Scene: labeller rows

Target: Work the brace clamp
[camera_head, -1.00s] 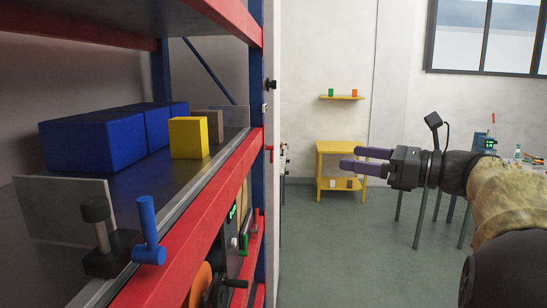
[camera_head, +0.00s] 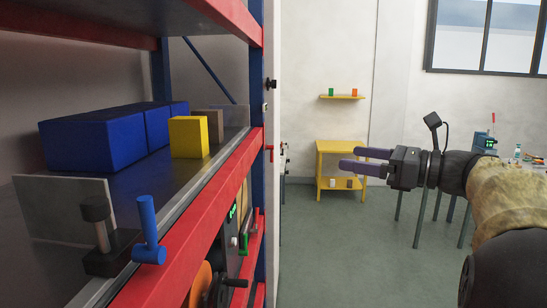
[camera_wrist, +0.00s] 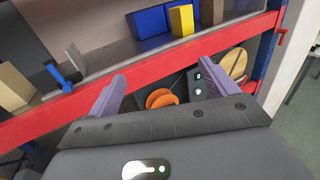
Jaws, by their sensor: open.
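A dark clamp-like fitting (camera_head: 112,258) with a black-knobbed screw stands at the near end of the shelf. A blue lever (camera_head: 148,228) stands upright beside it at the shelf's front edge; it also shows in the wrist view at the left (camera_wrist: 58,77). I cannot tell for sure which part is the brace clamp. My gripper (camera_head: 352,160) is open and empty, in the aisle right of the rack, apart from the lever. In the wrist view its purple fingers (camera_wrist: 160,72) spread in front of the red beam.
Blue boxes (camera_head: 92,142), a yellow block (camera_head: 188,138) and a brown block (camera_head: 208,122) sit on the shelf behind the red beam (camera_head: 195,225). Below are an orange wheel (camera_wrist: 162,98) and a green handle (camera_head: 244,240). A yellow table (camera_head: 341,148) stands farther back.

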